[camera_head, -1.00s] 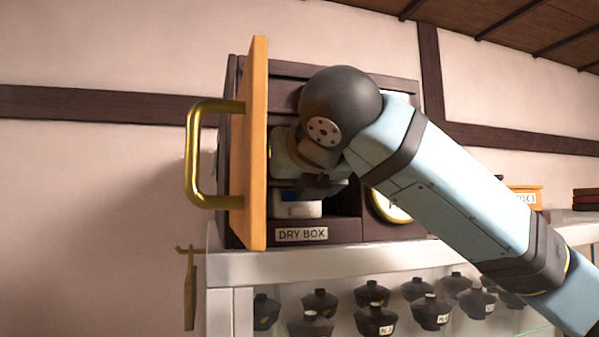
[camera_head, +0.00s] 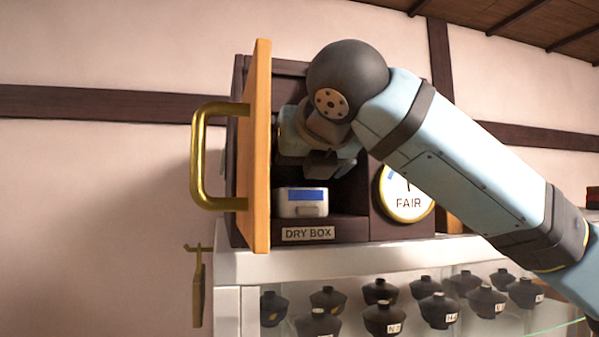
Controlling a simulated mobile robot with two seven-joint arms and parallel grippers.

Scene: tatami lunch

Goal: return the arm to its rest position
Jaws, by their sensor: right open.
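My right arm (camera_head: 460,160) comes in from the right, light blue with black joints. Its right gripper (camera_head: 335,168) is in front of the opening of the dark dry box (camera_head: 345,229), partly hidden by my own wrist. The gripper is open and sits above a small white case with a blue label (camera_head: 302,203), apart from it. The case rests on the floor of the box. My left gripper is not in view.
The box's orange door (camera_head: 259,150) stands open at left, with a brass handle (camera_head: 199,160). A round dial marked FAIR (camera_head: 407,204) is on the box front. The white cabinet (camera_head: 330,262) below holds several dark lidded bowls (camera_head: 385,318). A brass hook with a tag (camera_head: 198,290) hangs at left.

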